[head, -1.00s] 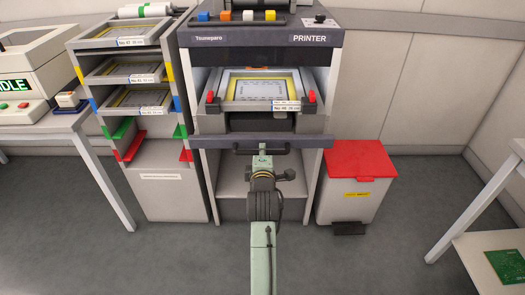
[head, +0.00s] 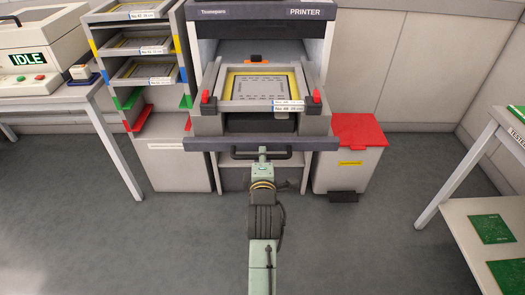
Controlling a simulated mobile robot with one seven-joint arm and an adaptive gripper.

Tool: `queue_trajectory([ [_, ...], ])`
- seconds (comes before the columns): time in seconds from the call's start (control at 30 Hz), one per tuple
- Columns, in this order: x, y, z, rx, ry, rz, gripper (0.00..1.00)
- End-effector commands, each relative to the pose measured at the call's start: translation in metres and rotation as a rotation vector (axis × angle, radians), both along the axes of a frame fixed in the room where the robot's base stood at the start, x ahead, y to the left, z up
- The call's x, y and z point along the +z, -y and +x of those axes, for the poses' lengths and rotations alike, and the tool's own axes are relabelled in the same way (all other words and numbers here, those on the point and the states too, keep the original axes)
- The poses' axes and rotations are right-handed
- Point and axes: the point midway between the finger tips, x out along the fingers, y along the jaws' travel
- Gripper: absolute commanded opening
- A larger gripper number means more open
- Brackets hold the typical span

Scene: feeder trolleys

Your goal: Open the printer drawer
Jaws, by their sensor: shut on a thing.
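The grey printer (head: 305,13) stands at the back centre. Its drawer (head: 200,145) is pulled out of the printer's front toward me. A framed stencil with a yellow border (head: 291,75) lies on the drawer, with red clamps (head: 316,96) at its sides. The dark bar handle (head: 240,154) runs along the drawer's front. My gripper (head: 263,152) is at the middle of this handle and shut on it. The fingertips are small and partly hidden by my wrist.
A rack of framed stencils (head: 160,131) stands left of the printer, beside a table with a machine marked IDLE (head: 35,62). A red-lidded bin (head: 357,130) stands close on the right. A table with green boards (head: 490,229) is at far right. Floor (head: 345,240) near me is clear.

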Motion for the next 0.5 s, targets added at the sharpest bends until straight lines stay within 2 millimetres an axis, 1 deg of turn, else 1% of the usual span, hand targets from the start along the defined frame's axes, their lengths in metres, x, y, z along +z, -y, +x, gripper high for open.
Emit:
queue_trajectory([
  [0.13,-0.0002,-0.0003,-0.0041,0.001,0.0,0.0,0.0],
  [0.47,0.0001,-0.0002,-0.0045,0.0,0.0,0.0,0.0],
  [0.5,0.0001,-0.0002,-0.0044,0.0,0.0,0.0,0.14],
])
